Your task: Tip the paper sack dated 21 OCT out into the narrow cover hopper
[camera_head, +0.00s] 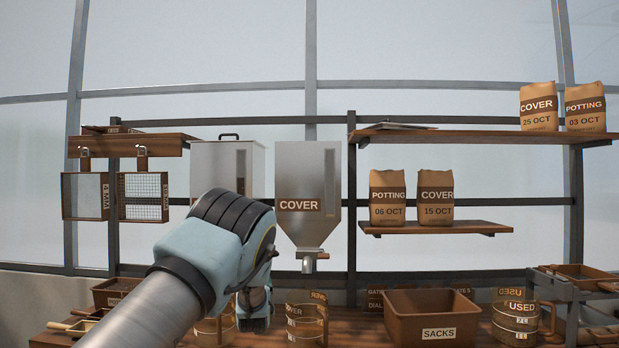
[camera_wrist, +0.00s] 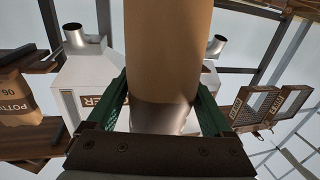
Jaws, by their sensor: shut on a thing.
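My gripper (camera_wrist: 163,100) is shut on a plain brown paper sack (camera_wrist: 168,45), which stands between its green fingers in the wrist view. No date shows on the sack's visible side. In the head view my wrist hides the sack, and only part of the gripper (camera_head: 255,308) shows, low and left of the narrow hopper. The narrow grey cover hopper (camera_head: 308,160) has a COVER label and a spout at its bottom. It also shows upside down in the wrist view (camera_wrist: 85,75), behind and left of the sack.
A wider hopper (camera_head: 205,155) with a top handle stands left, partly behind my wrist. Sacks marked POTTING 06 OCT (camera_head: 387,197) and COVER 15 OCT (camera_head: 436,197) stand on the right shelf; COVER 25 OCT (camera_head: 538,108) stands above. A SACKS bin (camera_head: 432,310) and measures sit on the bench.

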